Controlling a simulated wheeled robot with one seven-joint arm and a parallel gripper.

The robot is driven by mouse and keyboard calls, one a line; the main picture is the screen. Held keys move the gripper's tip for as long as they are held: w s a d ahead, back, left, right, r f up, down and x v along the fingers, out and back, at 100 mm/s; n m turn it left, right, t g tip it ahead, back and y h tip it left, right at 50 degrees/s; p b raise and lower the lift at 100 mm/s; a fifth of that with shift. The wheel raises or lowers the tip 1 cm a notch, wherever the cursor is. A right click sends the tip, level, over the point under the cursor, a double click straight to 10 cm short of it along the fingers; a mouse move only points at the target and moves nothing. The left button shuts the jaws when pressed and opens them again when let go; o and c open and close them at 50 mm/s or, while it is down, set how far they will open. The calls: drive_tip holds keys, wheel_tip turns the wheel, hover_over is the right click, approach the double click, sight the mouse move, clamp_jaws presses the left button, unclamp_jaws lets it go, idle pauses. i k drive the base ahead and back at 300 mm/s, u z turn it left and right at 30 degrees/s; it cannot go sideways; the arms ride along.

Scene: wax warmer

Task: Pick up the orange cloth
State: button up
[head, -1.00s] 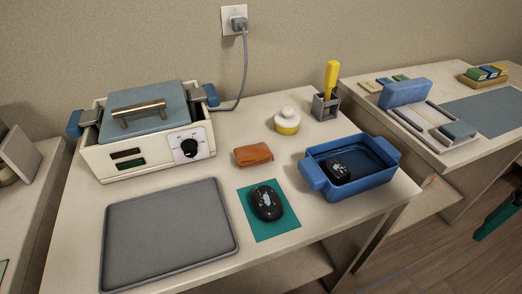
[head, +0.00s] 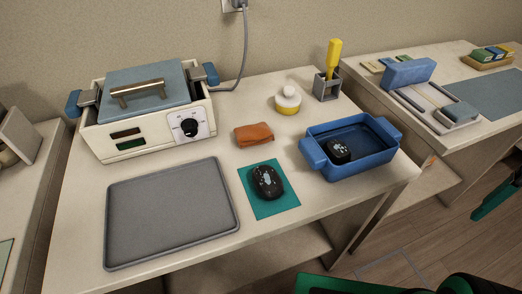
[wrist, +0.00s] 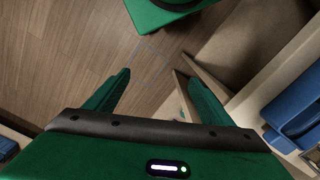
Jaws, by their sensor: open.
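The orange cloth (head: 254,134) lies folded on the table, between the wax warmer (head: 145,115) and the blue tray (head: 350,147). Nothing touches it in the head view. My gripper (wrist: 155,82) shows in the wrist view with its two green fingers spread apart and nothing between them. It is over the wooden floor beside the table, well away from the cloth. In the head view only green and black parts of my arm show at the bottom right. The cloth is not in the wrist view.
A black mouse-shaped object (head: 267,182) sits on a teal mat (head: 284,204) just in front of the cloth. A grey tray (head: 170,212) lies at front left. A yellow-and-white jar (head: 287,101) and a holder with a yellow tool (head: 328,84) stand behind. The blue tray also holds a dark object (head: 338,150).

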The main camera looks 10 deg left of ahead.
sight(259, 133)
drive_tip(key=z, duration=0.8)
drive_tip(key=k, duration=1.1)
drive_tip(key=u, duration=1.25)
drive_tip(key=i, duration=1)
